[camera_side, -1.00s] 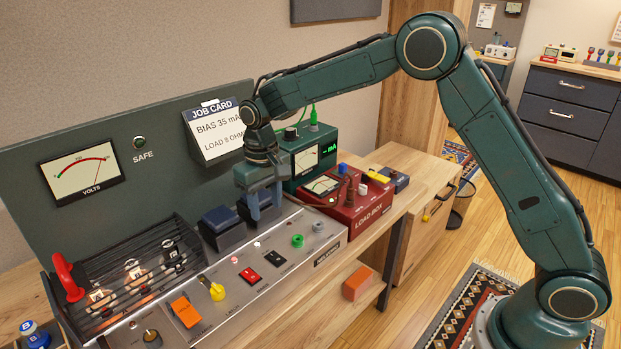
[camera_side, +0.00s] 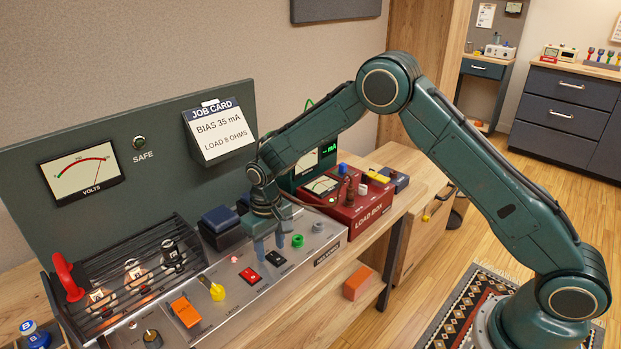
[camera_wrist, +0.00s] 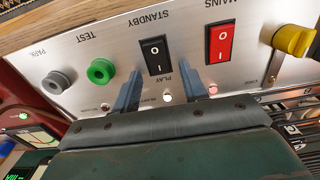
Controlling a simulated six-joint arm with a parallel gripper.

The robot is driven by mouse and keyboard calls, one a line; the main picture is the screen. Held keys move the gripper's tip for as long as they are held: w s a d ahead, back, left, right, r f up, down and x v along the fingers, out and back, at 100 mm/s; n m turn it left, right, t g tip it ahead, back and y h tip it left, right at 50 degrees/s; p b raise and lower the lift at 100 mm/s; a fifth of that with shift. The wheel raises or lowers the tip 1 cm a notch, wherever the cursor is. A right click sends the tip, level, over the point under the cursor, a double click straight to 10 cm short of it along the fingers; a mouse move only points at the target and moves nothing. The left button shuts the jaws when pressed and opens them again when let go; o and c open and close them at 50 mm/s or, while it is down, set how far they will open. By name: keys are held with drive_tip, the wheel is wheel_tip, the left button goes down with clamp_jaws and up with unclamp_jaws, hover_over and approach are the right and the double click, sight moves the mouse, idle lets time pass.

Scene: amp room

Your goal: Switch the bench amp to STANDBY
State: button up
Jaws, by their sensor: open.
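The bench amp (camera_side: 225,318) is a silver panel. Its black rocker switch (camera_side: 276,259) lies just in front of my gripper (camera_side: 271,252). In the wrist view, which is upside down, the black rocker (camera_wrist: 155,55) has STANDBY at its upper end in the picture and PLAY at its lower end. The rocker's markings are "I" and "O"; its tilt is hard to tell. My gripper (camera_wrist: 160,82) is open and empty, its fingers on either side of the rocker's PLAY end. I cannot tell whether they touch the panel.
A red MAINS rocker (camera_wrist: 219,42) and yellow knob (camera_wrist: 292,41) lie on one side, green (camera_wrist: 101,71) and grey (camera_wrist: 59,82) jacks on the other. A lit lamp (camera_wrist: 168,97) sits below PLAY. Blue-black boxes (camera_side: 221,229) stand behind; the red load box (camera_side: 368,212) stands right.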

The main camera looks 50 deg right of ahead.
drive_tip(key=shift+f, duration=0.15)
clamp_jaws()
drive_tip(key=shift+s, duration=0.1)
drive_tip(key=shift+s+t, duration=0.3)
drive_tip(key=shift+t, duration=1)
